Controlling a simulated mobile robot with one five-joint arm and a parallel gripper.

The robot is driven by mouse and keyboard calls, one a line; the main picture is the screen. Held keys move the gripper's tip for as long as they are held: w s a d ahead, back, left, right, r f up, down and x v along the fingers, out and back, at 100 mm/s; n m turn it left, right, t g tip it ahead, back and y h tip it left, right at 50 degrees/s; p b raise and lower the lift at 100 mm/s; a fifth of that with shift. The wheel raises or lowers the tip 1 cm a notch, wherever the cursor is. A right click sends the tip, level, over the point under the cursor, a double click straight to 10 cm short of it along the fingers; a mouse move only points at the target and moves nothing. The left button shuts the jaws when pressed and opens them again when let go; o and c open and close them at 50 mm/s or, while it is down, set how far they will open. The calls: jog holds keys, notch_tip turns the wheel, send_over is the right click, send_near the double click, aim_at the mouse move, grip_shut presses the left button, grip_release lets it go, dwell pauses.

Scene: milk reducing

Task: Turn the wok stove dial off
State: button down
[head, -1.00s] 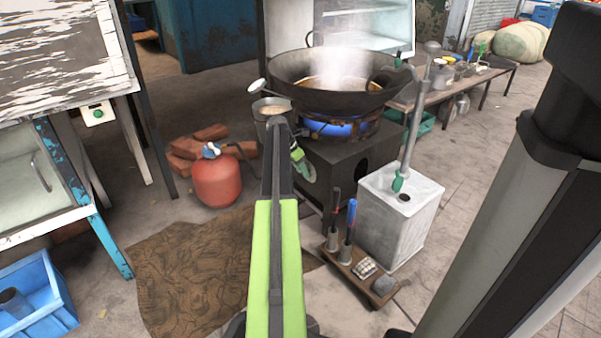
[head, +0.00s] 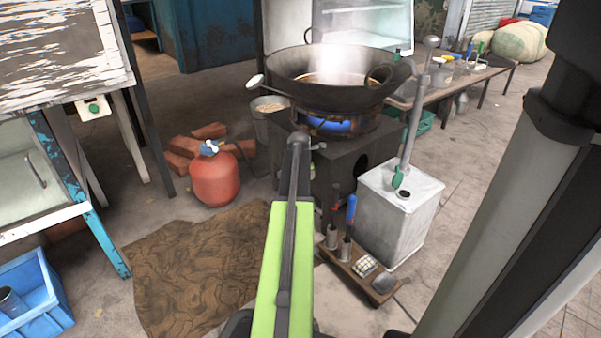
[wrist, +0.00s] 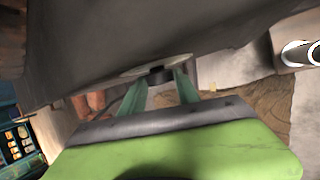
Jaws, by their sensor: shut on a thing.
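The wok stove (head: 345,160) is a dark box with a large black wok (head: 340,85) on top, steaming. A blue flame (head: 330,125) burns under the wok. In the wrist view the dial (wrist: 158,73) shows as a dark knob on a pale round plate, on the stove's dark face. My gripper (wrist: 161,84) has its two green fingers on either side of this knob and is shut on it. In the head view my arm hides the dial and the fingers. The dial's markings are not visible.
A red gas cylinder (head: 214,178) and bricks (head: 209,131) stand left of the stove. A white metal canister (head: 398,225) and a wooden tray of utensils (head: 358,262) are at its right front. A brown mat (head: 190,265) lies on the floor.

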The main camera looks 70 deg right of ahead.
jog(key=shift+d, duration=0.15)
dwell(0.4)
jog(key=c, duration=0.9)
grip_release()
jog(key=shift+r, duration=0.1)
jog(key=p+v, duration=1.4)
jog(key=v, duration=0.3)
jog(key=shift+s+a, duration=0.3)
jog(key=shift+a, duration=0.1)
jog(key=w+d+r+n+g+y+p, duration=0.1)
jog(key=w+d+n+g+y+p, duration=0.2)
jog(key=w+d+g, duration=0.3)
jog(key=w, duration=0.4)
jog(key=shift+w+r+y, duration=0.15)
jog(key=shift+y, duration=0.25)
